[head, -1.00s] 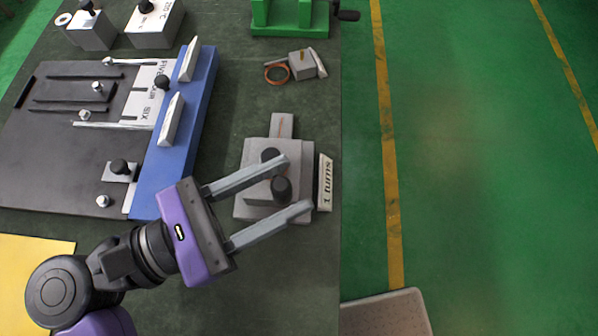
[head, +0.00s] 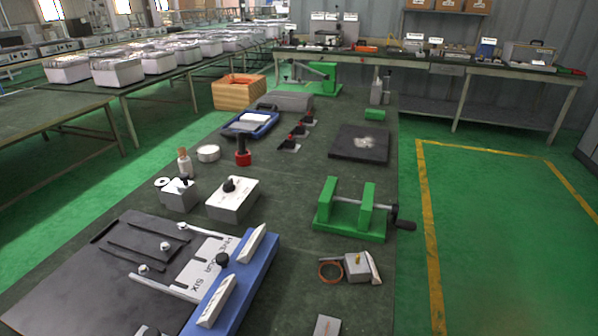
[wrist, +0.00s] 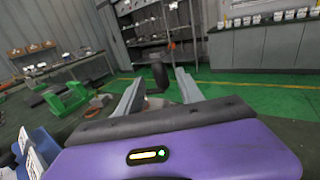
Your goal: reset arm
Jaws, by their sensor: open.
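My gripper (wrist: 157,92) shows in the wrist view with its two grey fingers apart and nothing between them. It points out across the room, above the dark table. My arm and gripper are out of the head view. In the head view the table (head: 300,230) holds a dark plate with a blue bar (head: 235,285), a green clamp stand (head: 350,212) with a black-knobbed crank, and a copper ring (head: 330,271) beside a small grey block (head: 357,266). The green stand (wrist: 68,98) also shows at the left of the wrist view.
Two grey blocks with black knobs (head: 232,199), a red-and-black part (head: 243,152), a blue tray (head: 250,123) and a wooden box (head: 239,92) stand farther back on the table. Green floor (head: 500,240) with a yellow line lies clear at the right.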

